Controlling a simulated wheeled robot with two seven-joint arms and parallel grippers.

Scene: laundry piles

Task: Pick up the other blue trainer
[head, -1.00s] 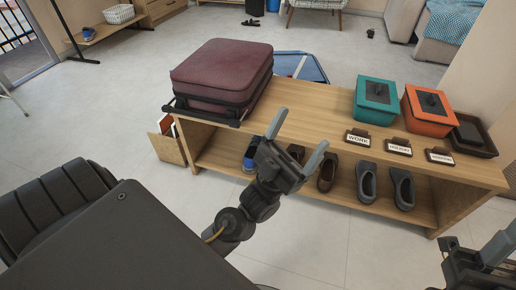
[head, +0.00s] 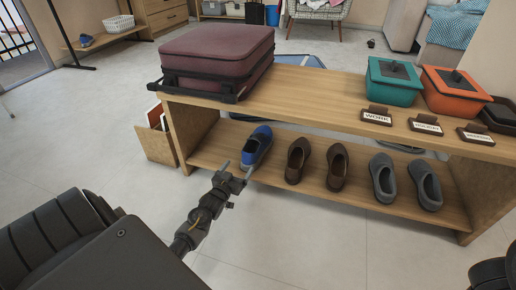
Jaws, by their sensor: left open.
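A blue trainer (head: 257,145) with a dark opening stands on the lower shelf of the wooden bench, at the left end of the row of shoes. Another small blue shoe (head: 87,40) lies on a low shelf at the far left back. My left gripper (head: 236,171) is open and empty, just in front of and slightly left of the near blue trainer, apart from it as far as I can tell. My right gripper is not in view; only a dark part of my right arm shows at the lower right corner.
Brown shoes (head: 298,160) and grey shoes (head: 383,177) stand right of the trainer on the bench (head: 300,97). A maroon suitcase (head: 218,55), a teal box (head: 395,82) and an orange box (head: 453,92) rest on its top. Floor in front is clear.

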